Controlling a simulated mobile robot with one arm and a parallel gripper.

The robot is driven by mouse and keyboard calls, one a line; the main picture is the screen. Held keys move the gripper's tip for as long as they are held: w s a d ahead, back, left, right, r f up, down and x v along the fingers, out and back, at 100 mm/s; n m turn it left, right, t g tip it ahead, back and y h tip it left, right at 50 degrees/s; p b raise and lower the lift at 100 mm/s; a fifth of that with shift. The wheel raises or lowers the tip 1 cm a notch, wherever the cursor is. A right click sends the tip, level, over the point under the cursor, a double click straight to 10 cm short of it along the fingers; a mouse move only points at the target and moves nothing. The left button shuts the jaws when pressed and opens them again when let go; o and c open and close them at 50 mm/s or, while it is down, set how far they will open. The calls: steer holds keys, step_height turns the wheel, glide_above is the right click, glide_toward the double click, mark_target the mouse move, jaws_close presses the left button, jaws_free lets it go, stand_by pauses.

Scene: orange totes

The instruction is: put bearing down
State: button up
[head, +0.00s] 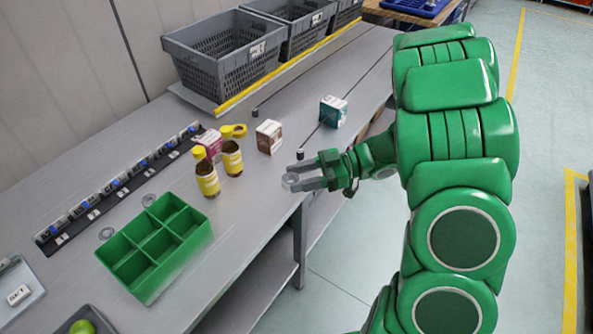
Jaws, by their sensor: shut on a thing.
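My green arm reaches in from the right in the head view. My gripper (293,184) is shut on a small grey ring-shaped bearing (290,179), held at its fingertips near the front edge of the grey bench (262,207). It appears to be above the bench surface; the exact height is hard to tell. Two more ring-like grey parts lie on the bench, one (107,233) behind the green divided tray and one (150,199) by its back corner.
A green compartment tray (125,276) stands at the front left. A teal box (333,111) stands farther back. Grey crates (222,80) line the back. Bench between gripper and tray is clear.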

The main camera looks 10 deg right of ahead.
steer(key=shift+s+d+r, duration=0.1)
steer(key=shift+s+r, duration=0.15)
steer(key=shift+s, duration=0.3)
steer(key=shift+s+r, duration=0.25)
steer(key=shift+s, duration=0.3)
steer(key=w+d+r+m+t+h, duration=0.1)
steer(key=w+r+m+t+h, duration=0.2)
steer(key=w+m+t+h, duration=0.2)
steer(key=w+d+r+m+t+h, duration=0.1)
steer(key=w+r+m+t+h, duration=0.3)
steer(key=w+m+h, duration=0.5)
steer(key=w+d+r+m+t+h, duration=0.1)
steer(key=w+r+m+t+h, duration=0.3)
steer(key=w, duration=1)
steer(key=shift+d+m+t+h, duration=0.3)
steer(key=shift+m+t+h, duration=0.9)
steer(key=shift+m+h, duration=0.4)
